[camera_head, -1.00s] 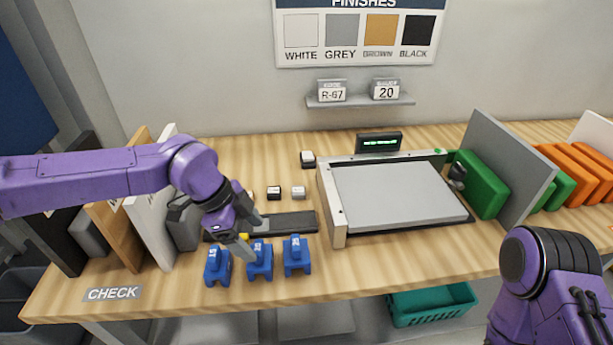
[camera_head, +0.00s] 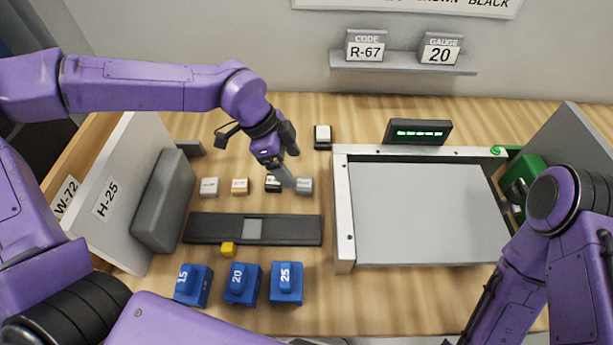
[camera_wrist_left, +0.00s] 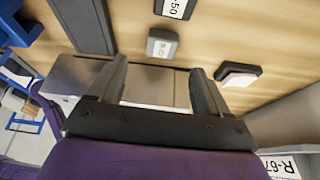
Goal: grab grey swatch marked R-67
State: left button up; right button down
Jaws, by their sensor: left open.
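A small grey swatch (camera_head: 304,186) with a pale label sits at the right end of a row of small labelled blocks. In the left wrist view a grey block (camera_wrist_left: 162,46) lies just beyond the fingers; its label is upside down and too blurred to read surely. My left gripper (camera_head: 290,168) is open and empty, above the grey and black swatches at the row's right end. Its fingertips also show apart in the left wrist view (camera_wrist_left: 158,78). A black swatch (camera_head: 272,184) is partly hidden by it. My right arm is at the right, its gripper out of sight.
A shelf card (camera_head: 365,50) reads R-67, another (camera_head: 440,52) reads 20. A black block with a white top (camera_head: 322,136) stands behind the row. A dark strip track (camera_head: 210,228) and blue blocks (camera_head: 241,284) lie in front. A framed grey panel (camera_head: 425,215) is to the right.

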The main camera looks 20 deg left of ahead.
aim_at(304, 183)
pick_arm(q)
jog(key=p+x, duration=0.1)
jog(key=x, duration=0.6)
jog(key=shift+w, duration=0.2)
jog(key=shift+s, duration=0.15)
jog(key=c, duration=1.1)
